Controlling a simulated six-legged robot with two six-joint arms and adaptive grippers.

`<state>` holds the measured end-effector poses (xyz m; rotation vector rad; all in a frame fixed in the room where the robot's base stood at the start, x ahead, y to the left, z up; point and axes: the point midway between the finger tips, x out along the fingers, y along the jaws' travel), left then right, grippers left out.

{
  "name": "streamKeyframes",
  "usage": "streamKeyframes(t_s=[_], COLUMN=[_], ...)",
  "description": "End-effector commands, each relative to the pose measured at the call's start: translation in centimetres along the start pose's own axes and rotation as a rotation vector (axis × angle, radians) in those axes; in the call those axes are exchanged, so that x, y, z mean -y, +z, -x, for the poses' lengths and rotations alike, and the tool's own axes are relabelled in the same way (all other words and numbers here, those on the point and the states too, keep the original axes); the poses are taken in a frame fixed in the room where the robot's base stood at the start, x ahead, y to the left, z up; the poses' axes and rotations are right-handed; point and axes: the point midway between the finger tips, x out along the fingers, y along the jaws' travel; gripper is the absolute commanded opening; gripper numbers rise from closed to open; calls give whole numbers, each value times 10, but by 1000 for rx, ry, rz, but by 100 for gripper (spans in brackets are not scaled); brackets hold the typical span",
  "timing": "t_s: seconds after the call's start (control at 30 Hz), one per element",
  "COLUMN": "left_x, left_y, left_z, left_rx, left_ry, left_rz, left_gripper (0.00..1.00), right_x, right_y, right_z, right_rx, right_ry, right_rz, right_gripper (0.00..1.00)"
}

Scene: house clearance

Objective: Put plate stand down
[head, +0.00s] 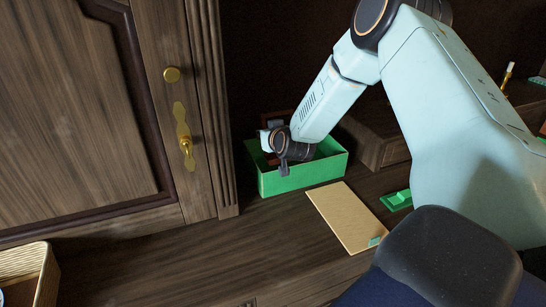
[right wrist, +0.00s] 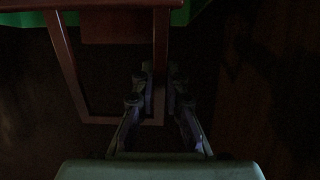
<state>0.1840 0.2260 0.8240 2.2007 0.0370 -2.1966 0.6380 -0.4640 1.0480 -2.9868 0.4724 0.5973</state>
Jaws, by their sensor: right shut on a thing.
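The plate stand is a reddish-brown open frame. In the right wrist view its bars (right wrist: 161,48) run up between my fingers, and another bar slants at the left. My right gripper (right wrist: 161,82) is shut on one upright bar. In the head view my right arm reaches over a green open box (head: 310,178), and a small part of the stand (head: 274,119) shows behind my wrist, at or inside the box. The wrist hides most of it, and I cannot tell whether the stand touches the box floor. My left gripper is not in view.
A tan flat board (head: 345,217) lies on the wooden surface in front of the box, with a small green tray (head: 397,200) beside it. A panelled wooden door (head: 75,110) stands at the left. A wicker basket (head: 45,275) is at lower left. The wood between is clear.

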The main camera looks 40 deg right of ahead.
Motion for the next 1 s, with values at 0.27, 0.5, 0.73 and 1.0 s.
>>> streamKeyframes(t_s=[0.27,0.5,0.73,1.0], left_x=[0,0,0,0], left_y=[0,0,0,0], left_z=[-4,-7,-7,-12], left_rx=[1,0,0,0], left_ry=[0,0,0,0], left_rz=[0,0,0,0], left_gripper=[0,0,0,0], right_x=[1,1,1,1], right_y=[28,53,52,59], right_z=[-12,-24,-26,-28], right_rx=[-2,-3,-4,-4], right_ry=[-1,-1,-1,-1], right_rz=[4,2,0,0], right_gripper=[0,0,0,0])
